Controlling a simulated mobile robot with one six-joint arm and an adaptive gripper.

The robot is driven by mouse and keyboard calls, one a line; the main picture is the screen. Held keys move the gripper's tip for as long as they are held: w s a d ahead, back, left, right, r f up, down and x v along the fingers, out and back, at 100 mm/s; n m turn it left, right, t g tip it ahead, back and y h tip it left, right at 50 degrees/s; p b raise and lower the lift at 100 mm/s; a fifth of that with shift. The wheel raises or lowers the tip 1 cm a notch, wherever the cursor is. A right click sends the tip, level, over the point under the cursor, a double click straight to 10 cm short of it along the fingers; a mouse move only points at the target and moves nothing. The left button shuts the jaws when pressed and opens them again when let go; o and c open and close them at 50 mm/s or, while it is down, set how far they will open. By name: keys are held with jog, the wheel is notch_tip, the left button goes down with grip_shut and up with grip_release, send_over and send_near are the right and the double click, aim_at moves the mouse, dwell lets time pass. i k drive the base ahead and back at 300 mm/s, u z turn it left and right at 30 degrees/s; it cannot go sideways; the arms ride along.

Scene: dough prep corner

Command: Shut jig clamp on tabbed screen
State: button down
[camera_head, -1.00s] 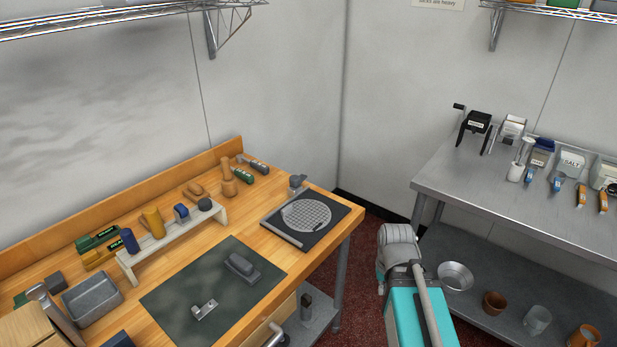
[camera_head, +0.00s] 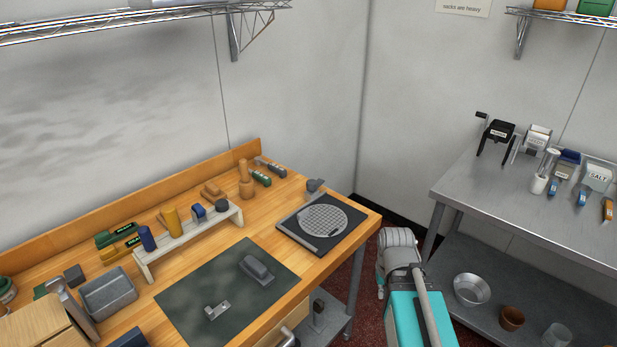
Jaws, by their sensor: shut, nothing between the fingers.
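The jig is a dark square plate (camera_head: 346,243) on the wooden bench's right end. The screen, a round light-grey mesh disc (camera_head: 324,220), lies flat on it. A pale bar (camera_head: 297,237) runs along the plate's left front side. The clamp, a small dark grey piece (camera_head: 315,186), stands at the plate's back corner, beyond the screen. I cannot tell at this size whether it is open or shut, or make out the screen's tab. My gripper is not in view; only my own arm links and body show at the bottom centre.
A dark green mat (camera_head: 205,280) with a grey block (camera_head: 256,268) and a small metal bracket (camera_head: 217,310) lies left of the jig. A pale rack (camera_head: 190,243) stands behind the mat. A steel table (camera_head: 470,195) with dispensers stands right, across a floor gap.

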aim_at(311, 184)
jog(key=i, duration=0.85)
jog(key=z, duration=0.05)
